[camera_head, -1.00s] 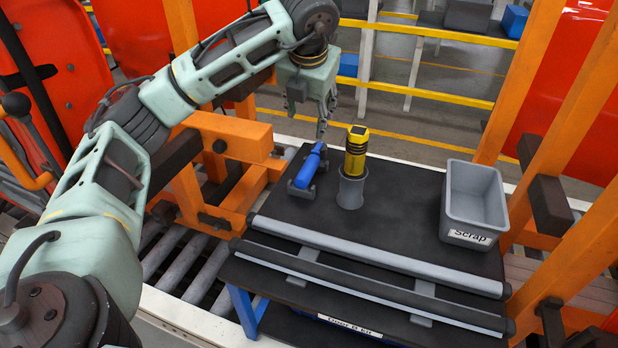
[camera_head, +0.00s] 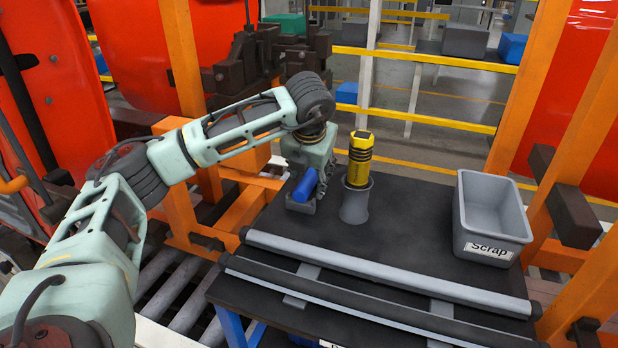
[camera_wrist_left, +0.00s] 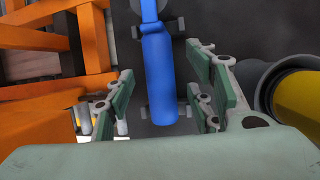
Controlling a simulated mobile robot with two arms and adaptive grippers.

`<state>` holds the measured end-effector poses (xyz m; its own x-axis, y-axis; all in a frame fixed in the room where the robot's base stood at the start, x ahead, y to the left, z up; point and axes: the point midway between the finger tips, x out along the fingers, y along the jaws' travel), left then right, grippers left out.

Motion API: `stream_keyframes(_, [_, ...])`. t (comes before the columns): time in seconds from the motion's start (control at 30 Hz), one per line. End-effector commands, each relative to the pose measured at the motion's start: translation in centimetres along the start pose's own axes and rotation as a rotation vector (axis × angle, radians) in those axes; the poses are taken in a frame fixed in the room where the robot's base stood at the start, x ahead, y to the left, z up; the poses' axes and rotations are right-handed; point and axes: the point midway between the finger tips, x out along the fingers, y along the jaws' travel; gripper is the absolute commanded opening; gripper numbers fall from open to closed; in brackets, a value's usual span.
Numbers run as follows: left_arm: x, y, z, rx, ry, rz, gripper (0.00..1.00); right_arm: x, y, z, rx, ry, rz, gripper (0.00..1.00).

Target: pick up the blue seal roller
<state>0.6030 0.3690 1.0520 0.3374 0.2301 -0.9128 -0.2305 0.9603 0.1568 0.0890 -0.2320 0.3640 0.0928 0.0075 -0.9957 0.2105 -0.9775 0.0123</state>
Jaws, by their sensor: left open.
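The blue seal roller (camera_head: 306,185) lies in a small dark cradle (camera_head: 301,207) at the back left of the black table. My left gripper (camera_head: 312,176) is lowered over it from behind and hides part of it. In the left wrist view the roller (camera_wrist_left: 159,75) runs lengthwise between the open fingers of my left gripper (camera_wrist_left: 160,105), with a gap visible on both sides. My right gripper is not in view.
A yellow and black tool (camera_head: 359,160) stands upright in a grey cup (camera_head: 356,207) just right of the roller. A grey Scrap bin (camera_head: 493,240) is at the table's right. Two long grey bars (camera_head: 380,272) lie along the front. Orange frame posts (camera_head: 184,60) rise at the left.

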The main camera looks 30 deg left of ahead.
Motion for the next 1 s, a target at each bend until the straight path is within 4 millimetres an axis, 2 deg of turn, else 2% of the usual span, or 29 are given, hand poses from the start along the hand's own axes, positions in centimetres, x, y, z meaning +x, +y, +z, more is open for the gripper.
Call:
stream_keyframes(0.1, [1.2,0.1,0.0,-0.001,0.001,0.0,0.5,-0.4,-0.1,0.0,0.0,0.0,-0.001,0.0])
stream_keyframes(0.2, [1.6,0.0,0.0,0.0,-0.001,0.0,0.5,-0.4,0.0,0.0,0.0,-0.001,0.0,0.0])
stream_keyframes(1.0, [2.1,-0.1,-0.1,0.0,-0.001,0.0,0.5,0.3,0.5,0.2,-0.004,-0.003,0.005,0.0])
